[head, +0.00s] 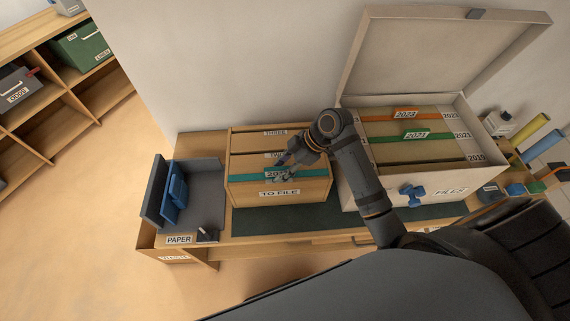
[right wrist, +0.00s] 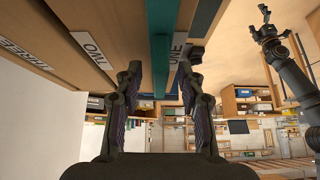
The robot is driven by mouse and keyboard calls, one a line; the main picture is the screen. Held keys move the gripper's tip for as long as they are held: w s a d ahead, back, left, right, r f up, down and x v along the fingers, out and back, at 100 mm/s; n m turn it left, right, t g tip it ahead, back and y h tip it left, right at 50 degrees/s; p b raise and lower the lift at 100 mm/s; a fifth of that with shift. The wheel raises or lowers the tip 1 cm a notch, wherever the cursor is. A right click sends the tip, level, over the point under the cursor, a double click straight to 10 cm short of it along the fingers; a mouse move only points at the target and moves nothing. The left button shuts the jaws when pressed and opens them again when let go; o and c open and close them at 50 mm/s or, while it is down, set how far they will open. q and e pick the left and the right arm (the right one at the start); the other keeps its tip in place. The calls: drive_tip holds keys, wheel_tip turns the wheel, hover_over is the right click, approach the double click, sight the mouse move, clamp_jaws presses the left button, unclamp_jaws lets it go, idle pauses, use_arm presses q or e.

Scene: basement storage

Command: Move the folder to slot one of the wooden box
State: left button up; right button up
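The wooden box (head: 305,190) stands on the bench, marked TO FILE in front, with THREE and TWO labels behind. A teal folder (head: 247,175) with a partly covered tab lies across its front part. In the right wrist view the teal folder (right wrist: 161,40) runs beside the ONE label (right wrist: 179,48). My right gripper (head: 284,168) is at the folder's tab. Its fingers (right wrist: 160,75) are apart on either side of the folder, with gaps visible. My left gripper (right wrist: 264,14) shows small in the right wrist view; its finger opening is unclear.
An open white FILES box (head: 420,190) with several folders and a raised lid (head: 440,55) stands at right. A grey PAPER tray (head: 207,190) with a blue item is at left. A dark green mat (head: 300,218) lies in front. Shelves (head: 50,100) stand far left.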

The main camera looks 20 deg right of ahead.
drive_tip(key=v, duration=1.2)
idle(0.6)
